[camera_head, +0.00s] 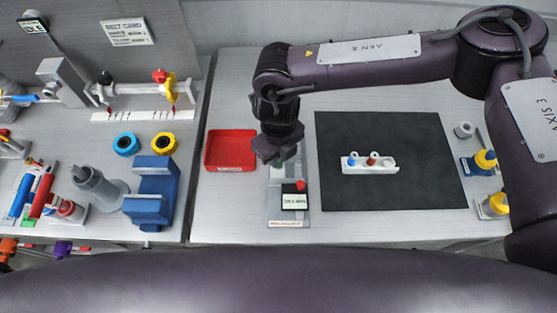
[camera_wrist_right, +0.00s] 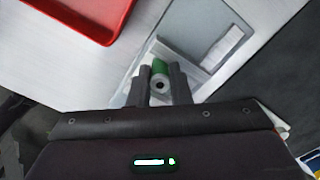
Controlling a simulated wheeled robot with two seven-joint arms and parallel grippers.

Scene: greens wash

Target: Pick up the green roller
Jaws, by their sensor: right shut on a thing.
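The green roller (camera_wrist_right: 159,65) shows in the right wrist view, with a grey end that has a dark hole facing the camera. My right gripper (camera_wrist_right: 162,84) has one dark finger on each side of the roller and is shut on it. In the head view the right gripper (camera_head: 280,158) points down over the back part of a narrow grey device, and it mostly hides the roller there. Whether the roller still touches the device, I cannot tell. My left gripper is not in view.
The grey device (camera_head: 275,213) has a red knob and a small display. A red tray (camera_head: 230,166) stands just left of the gripper. A black mat (camera_head: 390,194) with a white vial rack (camera_head: 370,168) lies to the right. Blue and yellow rings (camera_head: 163,143) lie on the left table.

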